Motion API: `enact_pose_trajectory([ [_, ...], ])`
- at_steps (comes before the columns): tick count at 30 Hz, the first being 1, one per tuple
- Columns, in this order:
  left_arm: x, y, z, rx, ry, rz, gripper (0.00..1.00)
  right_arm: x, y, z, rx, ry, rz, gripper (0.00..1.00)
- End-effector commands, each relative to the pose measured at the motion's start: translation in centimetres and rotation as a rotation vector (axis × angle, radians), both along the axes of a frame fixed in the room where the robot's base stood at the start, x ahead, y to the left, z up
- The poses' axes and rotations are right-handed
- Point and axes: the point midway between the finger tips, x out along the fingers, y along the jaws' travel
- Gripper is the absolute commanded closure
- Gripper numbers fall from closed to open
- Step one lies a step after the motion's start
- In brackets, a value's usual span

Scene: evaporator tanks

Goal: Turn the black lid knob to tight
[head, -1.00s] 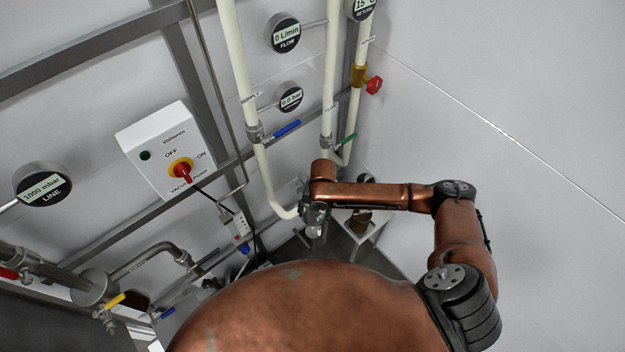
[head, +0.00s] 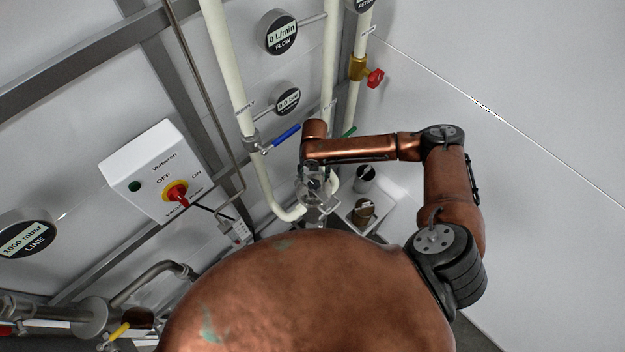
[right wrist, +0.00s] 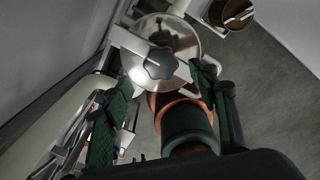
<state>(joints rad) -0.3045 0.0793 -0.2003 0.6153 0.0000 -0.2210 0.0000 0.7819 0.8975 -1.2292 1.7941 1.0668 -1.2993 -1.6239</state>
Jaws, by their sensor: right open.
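The black lid knob (right wrist: 160,62) shows in the right wrist view. It is a dark lobed knob at the middle of a round shiny metal lid (right wrist: 178,30). My right gripper (right wrist: 155,92) is open, its two dark green fingers spread to the left and right below the knob in that view. I see no contact between the fingers and the knob. In the head view my right gripper (head: 314,190) hangs at the end of the copper-coloured arm, in front of the pale pipes. The knob cannot be made out there. My left gripper does not show.
A brown-topped container (head: 362,211) stands on a white stand right of the gripper; it also shows in the right wrist view (right wrist: 232,12). Pale pipes with a blue-handled valve (head: 285,136) run close by. A pump switch box (head: 155,172) is on the left.

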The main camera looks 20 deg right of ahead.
Motion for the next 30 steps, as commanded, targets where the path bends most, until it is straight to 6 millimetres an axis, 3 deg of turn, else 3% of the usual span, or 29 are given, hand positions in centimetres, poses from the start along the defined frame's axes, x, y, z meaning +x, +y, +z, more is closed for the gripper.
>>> enact_pose_trajectory([
  [6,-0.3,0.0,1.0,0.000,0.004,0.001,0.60,-0.2,0.0,-3.5,0.000,0.004,-0.001,0.46],
  [12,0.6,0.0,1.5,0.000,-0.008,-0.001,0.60,-0.1,0.1,-5.5,-0.001,0.002,0.001,0.46],
  [22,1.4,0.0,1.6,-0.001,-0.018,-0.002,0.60,0.0,0.1,-6.0,0.000,0.000,0.003,0.46],
  [30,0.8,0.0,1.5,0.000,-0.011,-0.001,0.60,0.0,0.1,-6.0,0.000,0.001,0.003,0.64],
])
